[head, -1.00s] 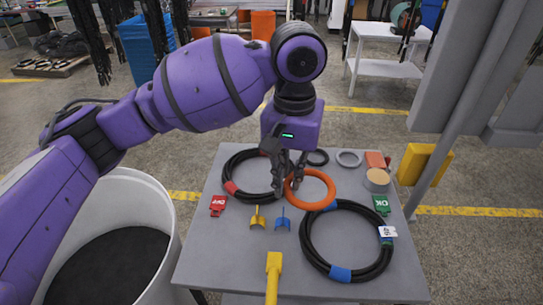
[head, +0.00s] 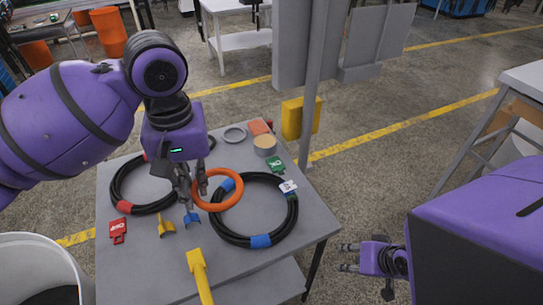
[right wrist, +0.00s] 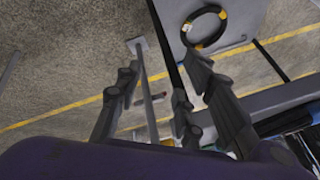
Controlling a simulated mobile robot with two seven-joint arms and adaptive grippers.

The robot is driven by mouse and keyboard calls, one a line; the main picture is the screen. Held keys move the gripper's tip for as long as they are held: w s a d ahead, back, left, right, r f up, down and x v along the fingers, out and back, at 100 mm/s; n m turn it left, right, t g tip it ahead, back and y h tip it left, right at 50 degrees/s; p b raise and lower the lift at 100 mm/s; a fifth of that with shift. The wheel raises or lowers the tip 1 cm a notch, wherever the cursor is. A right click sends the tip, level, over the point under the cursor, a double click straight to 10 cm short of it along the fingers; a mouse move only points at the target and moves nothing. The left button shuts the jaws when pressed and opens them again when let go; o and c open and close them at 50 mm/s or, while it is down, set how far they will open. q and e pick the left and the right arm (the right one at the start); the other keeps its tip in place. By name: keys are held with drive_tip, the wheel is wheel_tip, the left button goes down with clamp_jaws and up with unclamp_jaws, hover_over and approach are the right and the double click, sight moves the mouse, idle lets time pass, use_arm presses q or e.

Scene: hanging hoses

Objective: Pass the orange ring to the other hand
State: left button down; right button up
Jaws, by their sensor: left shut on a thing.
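The orange ring (head: 238,198) is at the fingers of my left gripper (head: 194,198), over the grey table, beside the right-hand black hose coil. My left gripper is shut on the ring's left side and points down. In the head view I cannot tell how far the ring is above the tabletop. My right gripper (head: 348,257) is off the table's right side, pointing left, with its two fingers apart and nothing between them. Its spread fingers also show in the right wrist view (right wrist: 165,105). The ring does not show clearly there.
The table (head: 300,226) carries black hose coils with red (head: 124,206) and blue (head: 261,241) bands, yellow (head: 166,227) and blue hooks, red (head: 117,230) and green tags, and a grey ring (head: 235,134). A grey post (head: 311,110) with a yellow box stands behind. A white bin is left.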

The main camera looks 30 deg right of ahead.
wheel_tip(320, 180, up, 4)
drive_tip(key=w+d+m, duration=0.1)
drive_tip(key=w+d, duration=0.1)
drive_tip(key=d, duration=0.1)
use_arm(q)
drive_tip(key=shift+a, duration=0.15)
use_arm(e)
drive_tip(key=w+a+r+n+t+y, duration=0.1)
drive_tip(key=w+a+r+y, duration=0.25)
drive_tip(key=a+r, duration=0.5)
drive_tip(key=w+a+r+t+y, duration=0.15)
drive_tip(key=a+r+y, duration=0.35)
drive_tip(key=r, duration=0.7)
drive_tip(key=w+a+r+n+t+y, duration=0.1)
drive_tip(key=w+a+r+y, duration=0.2)
drive_tip(key=a+r+y, duration=0.5)
drive_tip(key=w+a+h, duration=0.3)
drive_tip(key=w+a, duration=0.3)
drive_tip(key=a, duration=0.2)
drive_tip(key=shift+w+f, duration=0.15)
drive_tip(key=shift+w, duration=0.05)
drive_tip(key=shift+h, duration=0.25)
drive_tip(key=shift+c, duration=0.4)
clamp_jaws()
use_arm(q)
drive_tip(key=c, duration=1.7)
unclamp_jaws()
